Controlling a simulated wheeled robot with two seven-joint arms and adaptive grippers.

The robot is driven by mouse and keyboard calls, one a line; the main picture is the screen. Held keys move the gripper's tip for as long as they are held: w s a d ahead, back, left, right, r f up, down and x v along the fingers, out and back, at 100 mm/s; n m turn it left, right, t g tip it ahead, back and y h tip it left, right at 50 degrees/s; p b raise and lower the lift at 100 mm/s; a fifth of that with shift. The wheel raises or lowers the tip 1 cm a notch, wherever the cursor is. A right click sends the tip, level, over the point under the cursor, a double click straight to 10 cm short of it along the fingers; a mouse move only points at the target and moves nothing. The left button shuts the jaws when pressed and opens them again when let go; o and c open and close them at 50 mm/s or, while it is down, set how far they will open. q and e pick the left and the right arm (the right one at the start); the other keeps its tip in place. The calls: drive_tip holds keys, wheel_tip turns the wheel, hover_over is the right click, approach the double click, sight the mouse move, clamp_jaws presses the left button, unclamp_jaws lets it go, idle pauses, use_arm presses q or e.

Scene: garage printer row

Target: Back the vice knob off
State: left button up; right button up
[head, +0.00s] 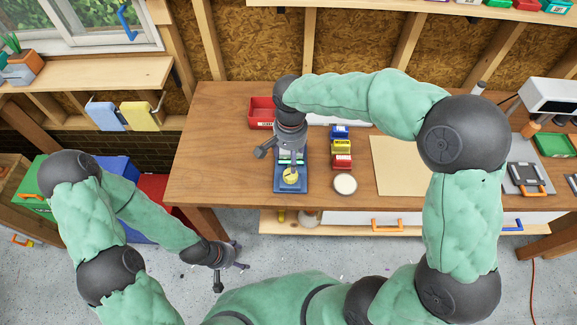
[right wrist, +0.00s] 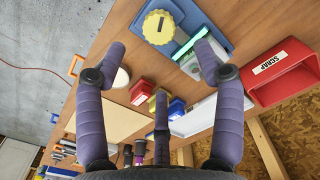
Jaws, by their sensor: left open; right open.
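The vice (head: 279,187) is blue with a yellow knob (head: 291,175) at its front, and stands on the wooden workbench. In the right wrist view the ridged yellow knob (right wrist: 159,27) with a dark mark on top lies beyond the fingertips, on the blue vice body (right wrist: 188,16). My right gripper (right wrist: 161,52) is open and empty, above the vice and apart from the knob. In the head view its hand hides the rear of the vice. My left gripper (head: 230,278) is open and empty, low in front of the bench, over the floor.
A red scrap bin (head: 261,112) stands behind the vice. Small blue, yellow and red boxes (head: 341,147) and a round white lid-like disc (head: 345,184) are to its right. A tan board (head: 400,165) lies further right. The bench left of the vice (head: 215,150) is clear.

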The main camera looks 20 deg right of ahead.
sight(290, 174)
wheel_tip(290, 174, down, 10)
drive_tip(key=shift+s+r+b, duration=0.1)
drive_tip(key=shift+b, duration=0.65)
drive_tip(key=c, duration=1.2)
